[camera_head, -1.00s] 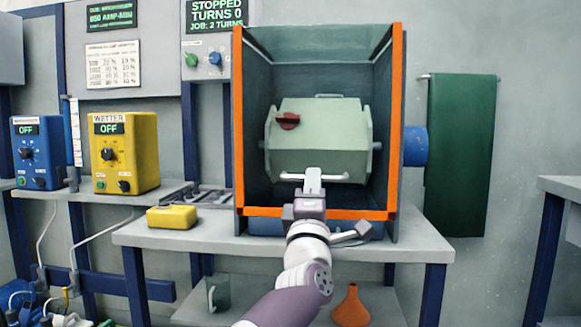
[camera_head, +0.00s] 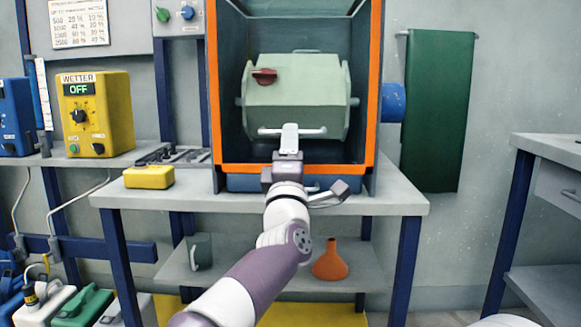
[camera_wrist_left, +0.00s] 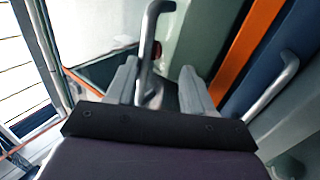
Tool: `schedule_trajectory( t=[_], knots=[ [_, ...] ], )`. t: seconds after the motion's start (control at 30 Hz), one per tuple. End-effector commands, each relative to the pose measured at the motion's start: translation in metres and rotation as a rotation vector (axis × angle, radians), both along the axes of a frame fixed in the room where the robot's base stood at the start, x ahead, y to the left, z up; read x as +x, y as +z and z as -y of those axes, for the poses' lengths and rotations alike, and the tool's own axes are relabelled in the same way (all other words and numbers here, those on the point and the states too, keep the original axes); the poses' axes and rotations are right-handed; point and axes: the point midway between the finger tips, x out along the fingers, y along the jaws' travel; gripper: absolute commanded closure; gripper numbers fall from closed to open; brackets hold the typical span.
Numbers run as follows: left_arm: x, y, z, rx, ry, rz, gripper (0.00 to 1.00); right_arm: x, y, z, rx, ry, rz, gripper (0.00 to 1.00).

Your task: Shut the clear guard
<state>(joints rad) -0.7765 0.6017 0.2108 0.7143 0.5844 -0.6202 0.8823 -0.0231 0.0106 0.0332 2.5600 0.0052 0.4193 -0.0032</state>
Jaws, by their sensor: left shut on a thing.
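An orange-edged housing (camera_head: 369,100) stands on the bench, with a pale green drum (camera_head: 300,95) inside. The clear guard's pane is hard to tell apart from the housing, so its exact position is unclear. A pale bar handle (camera_head: 313,132) shows in front of the drum; I cannot tell which part it belongs to. My left gripper (camera_head: 289,131) reaches in over the lower orange edge and is shut on this handle. In the left wrist view the handle (camera_wrist_left: 149,38) runs between the fingers (camera_wrist_left: 160,88). My right gripper is out of view.
A yellow block (camera_head: 149,177) and a dark tool rack (camera_head: 180,155) lie left of the housing. A yellow wetter box (camera_head: 95,115) stands further left. An orange funnel (camera_head: 330,262) and a grey mug (camera_head: 201,252) are on the lower shelf. A green cloth (camera_head: 438,110) hangs at right.

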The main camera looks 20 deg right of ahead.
Motion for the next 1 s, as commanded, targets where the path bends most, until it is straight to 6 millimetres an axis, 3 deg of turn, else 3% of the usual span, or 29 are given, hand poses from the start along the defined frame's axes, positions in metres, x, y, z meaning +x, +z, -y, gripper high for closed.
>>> schedule_trajectory(
  t=[0.03,0.27,0.53,0.7,1.0],
  knots=[
    [0.001,-0.018,0.002,0.014,-0.002,-0.021,0.62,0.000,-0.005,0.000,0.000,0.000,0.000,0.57],
    [-0.038,-0.034,-0.014,0.010,-0.004,-0.011,0.62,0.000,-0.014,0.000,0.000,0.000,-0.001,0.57],
    [-0.091,-0.055,-0.035,0.003,-0.004,0.000,0.62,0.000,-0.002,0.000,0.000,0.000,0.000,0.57],
    [-0.101,-0.062,-0.040,0.000,-0.004,0.003,0.62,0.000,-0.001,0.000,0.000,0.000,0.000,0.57],
    [-0.101,-0.062,-0.040,-0.001,-0.004,0.005,0.62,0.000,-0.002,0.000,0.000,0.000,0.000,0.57]
  ],
)
